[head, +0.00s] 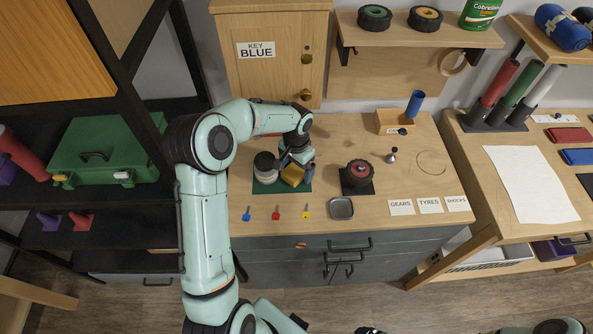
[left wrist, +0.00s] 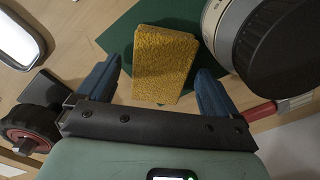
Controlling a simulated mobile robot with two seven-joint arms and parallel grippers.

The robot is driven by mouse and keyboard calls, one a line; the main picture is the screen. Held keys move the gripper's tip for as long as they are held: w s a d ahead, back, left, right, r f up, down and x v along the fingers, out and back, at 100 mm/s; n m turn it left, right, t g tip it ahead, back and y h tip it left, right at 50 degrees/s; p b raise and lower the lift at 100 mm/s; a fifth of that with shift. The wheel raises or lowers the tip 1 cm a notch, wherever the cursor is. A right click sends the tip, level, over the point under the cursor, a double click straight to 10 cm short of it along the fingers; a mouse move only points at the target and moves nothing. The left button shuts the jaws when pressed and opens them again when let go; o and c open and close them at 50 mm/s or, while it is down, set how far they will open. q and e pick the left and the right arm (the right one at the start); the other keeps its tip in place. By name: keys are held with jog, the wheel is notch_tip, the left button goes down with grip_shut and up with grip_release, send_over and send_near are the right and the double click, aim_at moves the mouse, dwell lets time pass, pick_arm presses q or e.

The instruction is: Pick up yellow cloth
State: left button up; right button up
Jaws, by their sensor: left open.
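The yellow cloth (head: 292,175) is a small folded block on a dark green mat (head: 271,187) on the workbench. In the left wrist view the cloth (left wrist: 163,62) stands out as a rough yellow block. My left gripper (left wrist: 158,88) is open, with its blue fingers on either side of the cloth's near end. I cannot tell whether the fingers touch it. In the head view my left gripper (head: 296,167) reaches down over the mat and partly covers the cloth.
A canister with a black lid (head: 265,166) stands on the mat, close left of the cloth. A red and black wheel (head: 359,174) sits to the right on a dark pad. Several keys and a metal tray (head: 341,208) lie along the front edge. Free wood lies between.

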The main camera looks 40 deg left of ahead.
aim_at(296, 169)
pick_arm(q)
jog(key=shift+s+f, duration=0.1)
pick_arm(e)
jog(key=shift+s, duration=0.1)
pick_arm(q)
jog(key=c, duration=1.1)
jog(key=shift+c, duration=0.2)
notch_tip(296, 169, up, 20)
jog(key=p, duration=0.1)
jog(key=shift+p, duration=0.4)
pick_arm(e)
jog(key=shift+w+r, duration=1.15)
jog(key=shift+w, duration=0.15)
